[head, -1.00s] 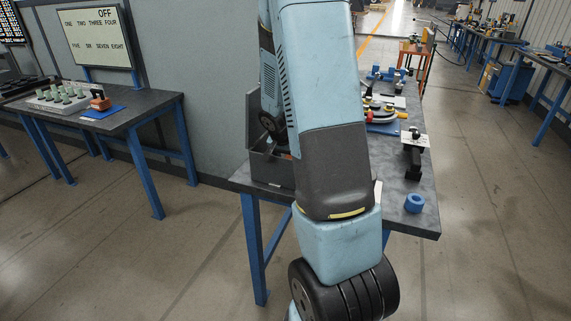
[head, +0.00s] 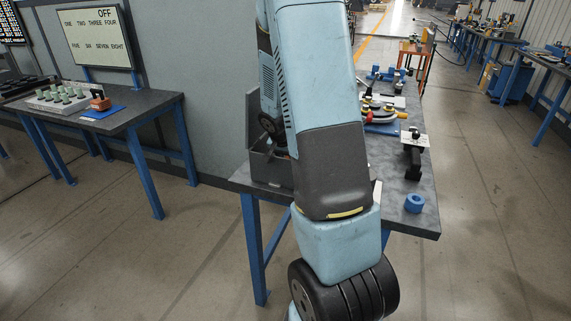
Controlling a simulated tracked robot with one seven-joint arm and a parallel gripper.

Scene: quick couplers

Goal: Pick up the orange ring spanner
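I cannot make out an orange ring spanner for certain in the head view. My arm covers the middle of the workbench (head: 425,217) and may hide it. My gripper does not show; the far part of my arm runs down behind the nearer links, beside an open grey box (head: 268,172) at the bench's left edge. The inside of the box is mostly hidden.
On the bench's right side are a blue ring (head: 414,203), a black stand with a pale plate (head: 413,150) and a blue tray (head: 385,128) with red, yellow and black parts. A second table (head: 150,108) stands left. Floor lies clear to the right.

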